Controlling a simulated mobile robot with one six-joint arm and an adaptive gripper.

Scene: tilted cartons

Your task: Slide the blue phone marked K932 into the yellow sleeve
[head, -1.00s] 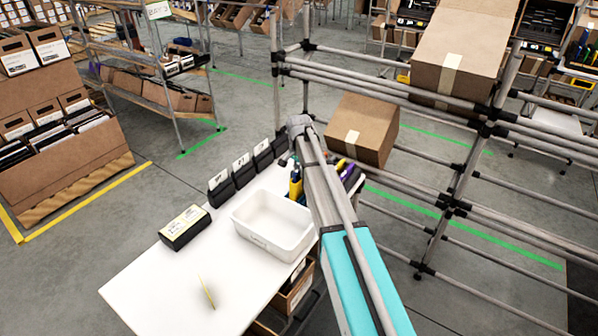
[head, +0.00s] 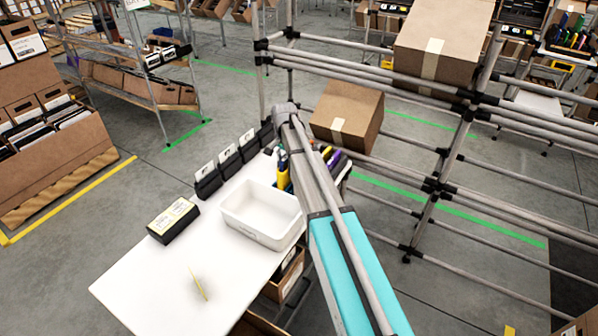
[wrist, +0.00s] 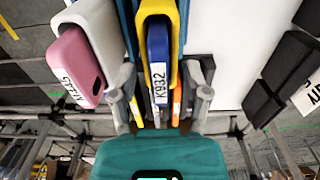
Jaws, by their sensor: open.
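In the wrist view the blue phone (wrist: 158,52), marked K932, stands with its label end toward me. It lies within the outline of the yellow sleeve (wrist: 143,12); how deep it sits in it, if at all, I cannot tell. My gripper (wrist: 164,92) is open, with one finger on each side of the phone's label end and gaps between. In the head view the yellow sleeve (head: 283,170) shows at the table's far end beside my arm. My gripper and the blue phone cannot be made out there.
A pink phone (wrist: 75,60) in a white sleeve is close left of my gripper. Black labelled holders (head: 230,163) line the table's (head: 140,285) left edge. A white tray (head: 262,235) and a black box (head: 173,222) stand nearer. Shelving pipes and a carton (head: 347,112) are beyond.

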